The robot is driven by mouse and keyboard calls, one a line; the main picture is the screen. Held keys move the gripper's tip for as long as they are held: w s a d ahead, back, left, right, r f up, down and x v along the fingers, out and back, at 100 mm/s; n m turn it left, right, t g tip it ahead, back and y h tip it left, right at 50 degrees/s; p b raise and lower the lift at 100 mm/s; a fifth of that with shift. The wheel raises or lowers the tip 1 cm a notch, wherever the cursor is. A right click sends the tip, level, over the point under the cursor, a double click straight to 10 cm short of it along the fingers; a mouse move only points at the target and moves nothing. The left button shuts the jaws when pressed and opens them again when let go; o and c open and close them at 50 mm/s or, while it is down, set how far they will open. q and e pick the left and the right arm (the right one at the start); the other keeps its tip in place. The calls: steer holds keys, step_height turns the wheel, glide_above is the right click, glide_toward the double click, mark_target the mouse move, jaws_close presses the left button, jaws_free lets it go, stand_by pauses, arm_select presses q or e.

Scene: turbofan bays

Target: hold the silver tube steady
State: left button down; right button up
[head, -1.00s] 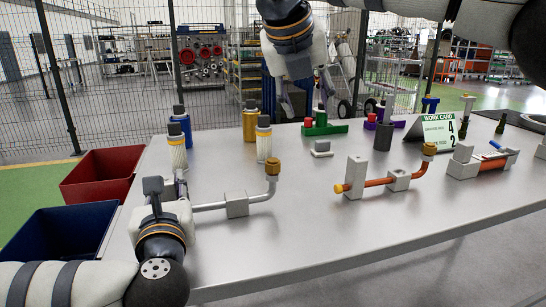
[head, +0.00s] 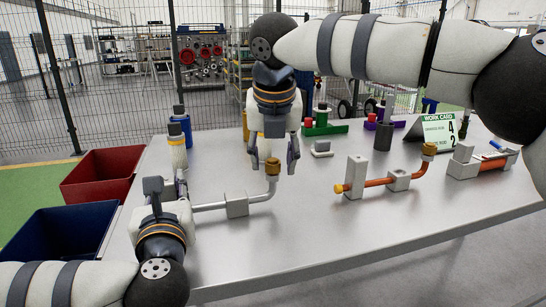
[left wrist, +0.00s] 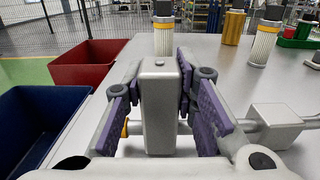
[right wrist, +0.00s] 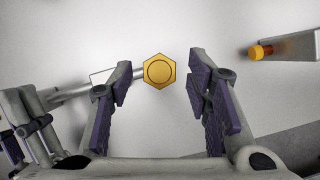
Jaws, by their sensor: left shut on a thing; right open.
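The silver tube (head: 212,206) runs along the near left of the table through a grey block (head: 237,205) and bends up at its right end to a gold hex nut (head: 273,170). My left gripper (left wrist: 160,105) is shut on a tall grey end block (left wrist: 160,75) at the tube's left end, its purple pads on both sides. A yellow cap (left wrist: 125,128) shows beside it. My right gripper (head: 272,158) is open and points down over the gold nut. In the right wrist view the nut (right wrist: 159,71) sits between the open fingers, with a gap on both sides.
A copper tube (head: 377,183) in grey blocks lies to the right. A work card (head: 438,131) stands behind it. Canister-like filters (head: 178,145) stand at the back left. A red bin (head: 103,172) and a blue bin (head: 62,232) are left of the table. The front right tabletop is clear.

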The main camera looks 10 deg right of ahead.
jaws_close()
steer(key=shift+n, duration=0.3)
steer(key=n, duration=0.1)
steer(key=n+y, duration=0.1)
steer(key=n, duration=0.1)
steer(key=shift+d+n+y, duration=0.2)
steer(key=shift+n+y, duration=0.1)
steer(key=n, duration=0.2)
steer(key=n+g+y, duration=0.1)
steer(key=n, duration=0.1)
steer(key=shift+d+y, duration=0.15)
steer(key=shift+y, duration=0.15)
steer(key=n, duration=0.2)
steer(key=n+g+y, duration=0.1)
steer(key=n, duration=0.1)
steer(key=shift+w+d+f+n, duration=0.1)
steer(key=shift+w+n, duration=0.05)
steer(key=shift+n, duration=0.25)
steer(key=shift+w+n+g+y, duration=0.1)
steer(key=shift+n+g+y, duration=0.45)
steer(key=shift+n, duration=1.45)
steer(key=shift+d+f+g, duration=0.1)
steer(key=shift+g, duration=0.15)
